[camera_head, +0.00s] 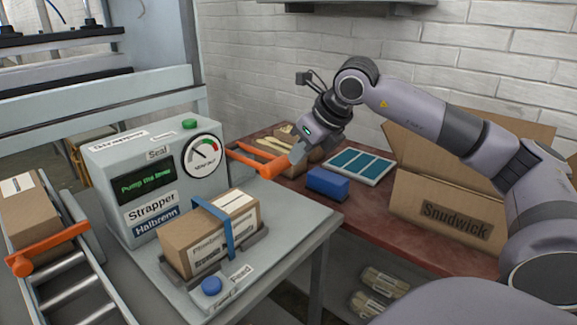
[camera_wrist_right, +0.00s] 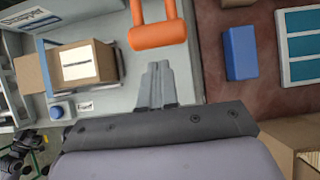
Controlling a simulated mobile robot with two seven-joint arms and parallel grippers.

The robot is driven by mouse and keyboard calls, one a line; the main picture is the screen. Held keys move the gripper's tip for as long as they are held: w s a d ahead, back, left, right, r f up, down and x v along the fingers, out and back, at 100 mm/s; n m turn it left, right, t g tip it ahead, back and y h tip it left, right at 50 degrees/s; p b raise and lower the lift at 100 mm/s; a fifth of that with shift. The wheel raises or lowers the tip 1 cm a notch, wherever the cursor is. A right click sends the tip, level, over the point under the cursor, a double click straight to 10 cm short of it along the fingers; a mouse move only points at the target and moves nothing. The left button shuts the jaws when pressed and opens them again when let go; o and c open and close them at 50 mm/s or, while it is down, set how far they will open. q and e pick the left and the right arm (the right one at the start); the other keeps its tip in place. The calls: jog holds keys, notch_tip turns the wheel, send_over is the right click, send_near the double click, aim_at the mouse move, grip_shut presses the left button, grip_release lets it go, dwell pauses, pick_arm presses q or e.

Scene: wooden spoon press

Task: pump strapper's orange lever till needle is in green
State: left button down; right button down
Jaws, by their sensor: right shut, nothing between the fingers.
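The grey strapper (camera_head: 112,190) stands on the bench at the left, its screen (camera_head: 149,181) reading "Pump the lever". Its round gauge (camera_head: 202,156) has coloured green and red parts on the rim. The dark needle seems to lean up and left, but it is too small to read surely. The orange lever (camera_head: 262,160) sticks out from the strapper's right side; its thick orange bar also shows in the wrist view (camera_wrist_right: 158,35). My right gripper (camera_head: 297,155) is shut and empty beside the lever's bar. In the wrist view its fingertips (camera_wrist_right: 157,68) sit just below the bar, seemingly apart from it.
A strapped carton (camera_head: 190,243) sits on the strapper's front tray, by a blue Feed button (camera_head: 211,286). A blue block (camera_head: 327,183), a panelled tray (camera_head: 358,166) and a Snudwick box (camera_head: 445,213) are on the red table. A roller conveyor (camera_head: 75,292) is at the left.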

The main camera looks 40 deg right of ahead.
pick_arm(q)
jog(key=shift+r, duration=0.2)
pick_arm(e)
jog(key=v, duration=0.5)
jog(key=shift+w, duration=0.15)
pick_arm(q)
jog(key=shift+r, duration=0.1)
dwell(0.6)
jog(key=shift+r+p, duration=0.1)
jog(key=shift+p, duration=0.2)
pick_arm(e)
jog(key=shift+w+r, duration=0.1)
